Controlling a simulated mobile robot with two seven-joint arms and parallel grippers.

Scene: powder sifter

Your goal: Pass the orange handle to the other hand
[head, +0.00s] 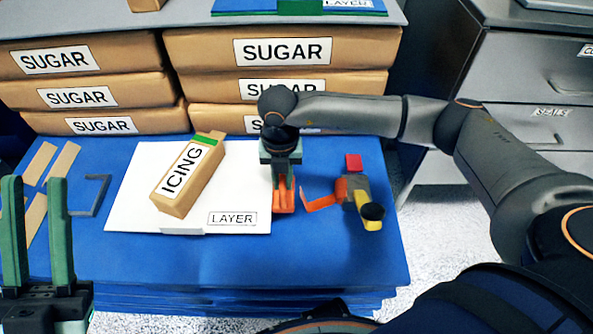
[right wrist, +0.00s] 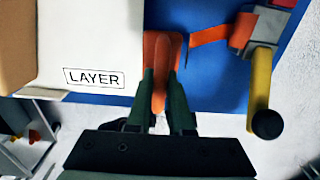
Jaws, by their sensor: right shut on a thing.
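The orange handle (head: 284,203) is at the right edge of the white LAYER sheet, over the blue table. My right gripper (head: 283,184) reaches down from above and is shut on it. In the right wrist view the orange handle (right wrist: 158,55) shows between the two green fingers of my right gripper (right wrist: 162,75); part of it is hidden by them. I cannot tell whether it touches the table. My left gripper (head: 36,182) is at the lower left, its two green fingers upright and apart with nothing between them, far from the handle.
A grey device (head: 352,188) with an orange strip, red block and yellow black-tipped handle lies right of the orange handle. An ICING box (head: 188,176) lies on the white sheet (head: 130,215). SUGAR sacks (head: 270,53) line the back. The blue table's front (head: 230,262) is clear.

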